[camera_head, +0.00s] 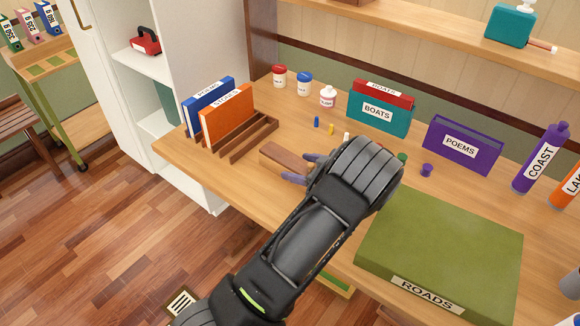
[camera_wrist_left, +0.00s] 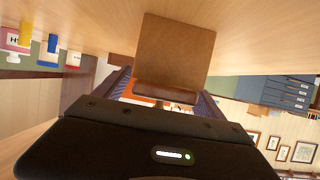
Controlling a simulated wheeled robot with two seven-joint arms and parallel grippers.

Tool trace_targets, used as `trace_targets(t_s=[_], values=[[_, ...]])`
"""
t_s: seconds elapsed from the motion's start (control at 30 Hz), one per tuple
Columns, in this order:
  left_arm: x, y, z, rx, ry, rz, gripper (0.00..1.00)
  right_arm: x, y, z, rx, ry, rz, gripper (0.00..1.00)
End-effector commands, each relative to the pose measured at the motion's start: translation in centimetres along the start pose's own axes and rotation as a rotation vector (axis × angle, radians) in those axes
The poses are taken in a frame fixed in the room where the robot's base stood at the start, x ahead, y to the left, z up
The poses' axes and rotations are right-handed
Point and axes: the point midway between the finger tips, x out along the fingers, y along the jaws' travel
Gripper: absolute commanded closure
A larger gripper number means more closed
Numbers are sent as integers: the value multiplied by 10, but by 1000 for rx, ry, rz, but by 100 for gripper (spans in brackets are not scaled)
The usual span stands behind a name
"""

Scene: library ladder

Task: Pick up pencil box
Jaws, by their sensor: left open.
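The pencil box, a plain brown wooden box (camera_head: 283,157), lies on the wooden desk (camera_head: 200,155) in front of the slotted book rack. My left gripper (camera_head: 301,168) is open, with its two purple-grey fingers pointing at the box's right end. In the left wrist view, which looks tilted over, the box (camera_wrist_left: 176,48) shows large ahead of the fingers, with its near end close to the space between them. I cannot tell whether the fingers touch it. My left forearm and wrist hide part of the desk. My right gripper is not in view.
A dark wooden rack (camera_head: 252,140) with blue and orange books stands behind the box. Small jars (camera_head: 304,84), tiny coloured pegs and the BOATS books (camera_head: 379,112) stand farther back. A large green ROADS book (camera_head: 440,255) lies right of my arm.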

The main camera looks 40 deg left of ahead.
Motion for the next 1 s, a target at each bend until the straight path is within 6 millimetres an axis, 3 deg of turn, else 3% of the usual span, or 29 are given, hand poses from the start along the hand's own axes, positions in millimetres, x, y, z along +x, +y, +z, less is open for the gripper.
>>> trace_targets(t_s=[0.13, 0.67, 1.0], values=[[8, 0, 0, 1, -1, 2, 20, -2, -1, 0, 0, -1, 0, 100], [8, 0, 1, 1, -1, 2, 20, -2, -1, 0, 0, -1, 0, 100], [8, 0, 1, 1, -1, 1, 46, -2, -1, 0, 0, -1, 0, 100]])
